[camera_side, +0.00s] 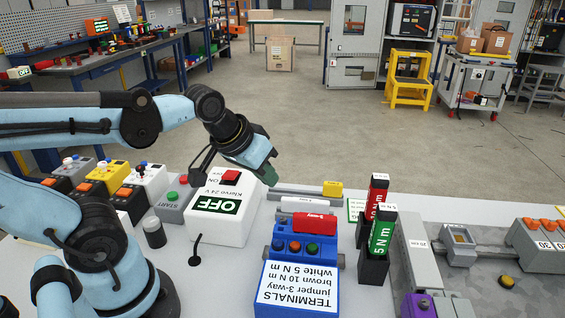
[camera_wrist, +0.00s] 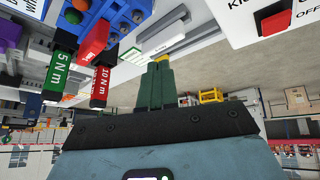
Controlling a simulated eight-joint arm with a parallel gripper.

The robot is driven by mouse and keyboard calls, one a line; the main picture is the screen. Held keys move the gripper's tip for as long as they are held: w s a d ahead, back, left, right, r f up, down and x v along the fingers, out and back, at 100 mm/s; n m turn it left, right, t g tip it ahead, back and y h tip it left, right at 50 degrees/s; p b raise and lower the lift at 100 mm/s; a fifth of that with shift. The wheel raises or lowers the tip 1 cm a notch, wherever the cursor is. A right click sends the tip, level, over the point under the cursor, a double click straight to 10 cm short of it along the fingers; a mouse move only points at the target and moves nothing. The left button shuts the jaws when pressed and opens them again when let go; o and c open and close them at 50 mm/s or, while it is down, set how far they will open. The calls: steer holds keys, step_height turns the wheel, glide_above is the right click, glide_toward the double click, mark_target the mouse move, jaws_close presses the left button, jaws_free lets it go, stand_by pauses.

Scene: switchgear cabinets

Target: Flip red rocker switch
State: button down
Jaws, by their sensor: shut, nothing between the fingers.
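The red rocker switch (camera_side: 230,177) sits on top of a white box (camera_side: 232,228) with a green OFF sign and "Klorve 24 V" lettering, left of centre in the side view. In the wrist view, which looks upside down, the red rocker (camera_wrist: 273,25) is at the upper right on the white box, partly cut off by the frame. My gripper (camera_side: 272,182) is over the box's far right edge in the side view, beside the rocker and apart from it. Its green fingers (camera_wrist: 158,82) are together and empty in the wrist view.
A blue terminals box (camera_side: 298,285) stands right of the white box. Red and green torque screwdrivers (camera_side: 382,232) stand upright further right. Several button boxes (camera_side: 104,176) are at the left. A small black lever (camera_side: 195,250) is in front of the white box.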

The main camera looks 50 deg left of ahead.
steer(key=shift+s+d+f+m, duration=0.25)
steer(key=shift+d+f+m, duration=0.3)
steer(key=shift+m, duration=0.25)
steer(key=c, duration=1.7)
jaws_free()
steer(key=shift+d+m+t, duration=0.2)
steer(key=shift+m+t, duration=0.1)
steer(key=shift+o, duration=1.3)
steer(key=shift+a, duration=0.15)
steer(key=o, duration=0.7)
steer(key=a+r+n+g, duration=0.1)
steer(key=a, duration=0.1)
steer(key=w+a+r+n+g, duration=0.1)
steer(key=a, duration=0.2)
steer(key=w+a+r+n+g, duration=0.1)
steer(key=a+r, duration=0.1)
steer(key=a, duration=0.1)
steer(key=shift+n+y, duration=0.3)
steer(key=shift+n, duration=0.1)
step_height(320, 180, up, 3)
steer(key=n+g+h, duration=0.1)
steer(key=n+g, duration=0.3)
steer(key=n, duration=0.1)
glide_above(233, 171)
steer(key=shift+a+f, duration=0.15)
steer(key=shift+f, duration=6)
